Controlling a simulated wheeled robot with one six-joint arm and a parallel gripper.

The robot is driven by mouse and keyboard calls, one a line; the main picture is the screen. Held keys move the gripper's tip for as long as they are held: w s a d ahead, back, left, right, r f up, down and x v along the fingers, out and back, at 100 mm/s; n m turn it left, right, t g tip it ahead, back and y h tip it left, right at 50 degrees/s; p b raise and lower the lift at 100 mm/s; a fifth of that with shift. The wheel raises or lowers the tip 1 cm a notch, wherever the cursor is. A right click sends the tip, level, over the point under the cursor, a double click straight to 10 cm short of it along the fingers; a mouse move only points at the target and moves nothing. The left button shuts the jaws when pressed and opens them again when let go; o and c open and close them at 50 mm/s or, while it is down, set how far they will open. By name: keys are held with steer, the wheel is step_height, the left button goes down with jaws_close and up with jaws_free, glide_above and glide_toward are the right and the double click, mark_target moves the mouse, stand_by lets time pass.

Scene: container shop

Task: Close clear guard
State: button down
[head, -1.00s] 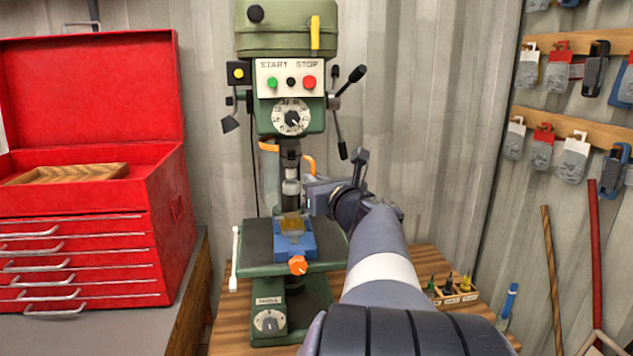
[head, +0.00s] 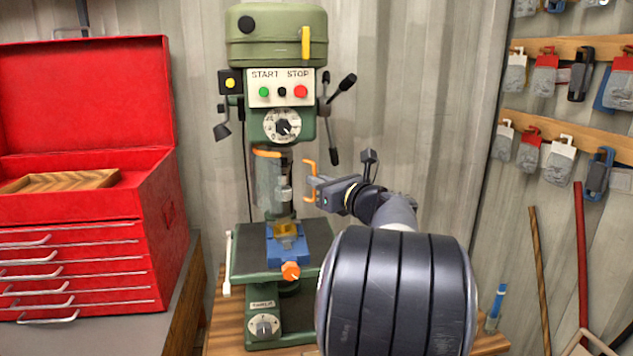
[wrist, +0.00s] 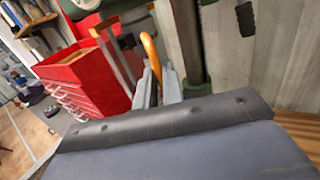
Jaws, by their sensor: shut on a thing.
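The clear guard (head: 267,186) is a see-through panel beside the chuck (head: 284,188) of a green drill press (head: 278,42). One orange bar (head: 268,153) crosses its top left. An orange handle (head: 308,168) stands out to the right of the chuck. My gripper (head: 315,188) is at that handle, coming from the right, and is shut on it. In the wrist view the orange handle (wrist: 150,52) rises from between my grey fingertips (wrist: 156,80). The guard's clear edges are faint, so its exact angle is hard to tell.
A blue vise (head: 287,250) with an orange knob sits on the press table under the chuck. An open red toolbox (head: 85,200) stands at the left. Black feed levers (head: 338,100) stick out above my gripper. Padlocks hang on racks (head: 560,130) at the right.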

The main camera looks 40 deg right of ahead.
steer(key=shift+d+r, duration=0.1)
steer(key=c, duration=1.5)
jaws_free()
steer(key=shift+d, duration=0.1)
steer(key=shift+c, duration=0.2)
steer(key=s+b, duration=0.2)
steer(key=s, duration=0.8)
steer(key=shift+s+a, duration=0.3)
steer(key=shift+s, duration=0.05)
steer(key=shift+w+a+p, duration=0.2)
steer(key=shift+w+p, duration=0.2)
steer(key=shift+w, duration=2.15)
steer(key=shift+w+a+p, duration=0.2)
steer(key=shift+w+p, duration=0.2)
steer(key=shift+w, duration=2.15)
